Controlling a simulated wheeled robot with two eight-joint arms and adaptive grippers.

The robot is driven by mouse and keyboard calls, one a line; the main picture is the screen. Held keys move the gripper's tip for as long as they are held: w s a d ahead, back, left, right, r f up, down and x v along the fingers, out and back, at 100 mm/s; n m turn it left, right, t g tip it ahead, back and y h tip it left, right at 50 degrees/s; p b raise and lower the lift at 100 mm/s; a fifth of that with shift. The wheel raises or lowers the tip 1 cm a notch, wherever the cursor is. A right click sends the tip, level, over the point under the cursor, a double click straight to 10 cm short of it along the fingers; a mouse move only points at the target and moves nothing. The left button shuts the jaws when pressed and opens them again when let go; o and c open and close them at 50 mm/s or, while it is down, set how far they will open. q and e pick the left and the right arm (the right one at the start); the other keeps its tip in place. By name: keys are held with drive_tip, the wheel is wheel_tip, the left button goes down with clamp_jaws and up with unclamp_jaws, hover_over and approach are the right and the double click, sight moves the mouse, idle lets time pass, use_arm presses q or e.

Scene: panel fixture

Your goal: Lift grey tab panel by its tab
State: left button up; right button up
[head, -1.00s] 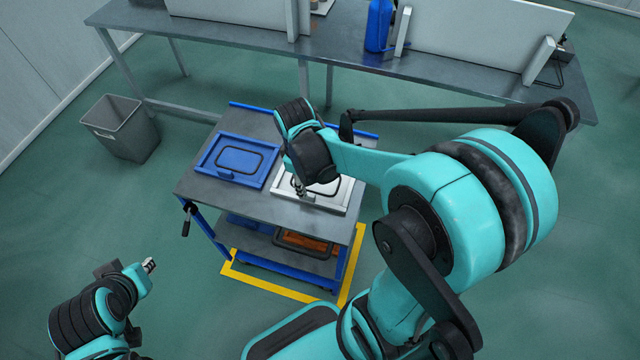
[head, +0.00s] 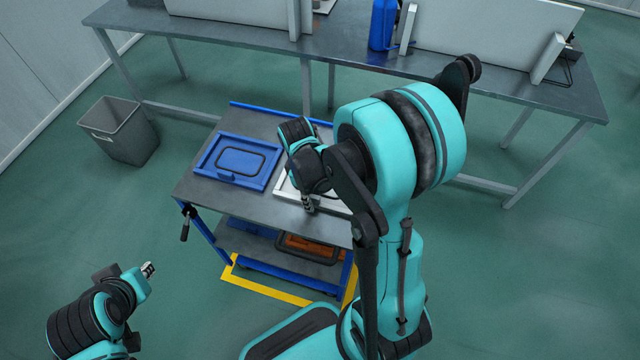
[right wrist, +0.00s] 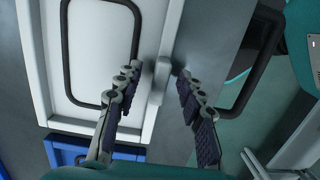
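The light grey panel (head: 287,189) with a black rectangular outline lies on the right of the cart top, mostly hidden behind my right arm in the head view. In the right wrist view the panel (right wrist: 100,12) fills the left, and its small pale tab (right wrist: 159,84) sticks out at its edge between my fingertips. My right gripper (right wrist: 159,74) is open, with one finger on each side of the tab and gaps showing. In the head view my right gripper (head: 308,204) is over the panel's front part. My left gripper (head: 149,269) is away from the cart at lower left, too small to judge.
A blue panel (head: 238,161) lies on the cart top (head: 200,189) left of the grey one. An orange bin (head: 308,246) is on the lower shelf. A long bench (head: 250,43) with a blue container (head: 382,25) stands behind. A grey waste bin (head: 121,132) stands at left.

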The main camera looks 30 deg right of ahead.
drive_tip(key=shift+r, duration=0.1)
clamp_jaws()
drive_tip(key=shift+r, duration=0.1)
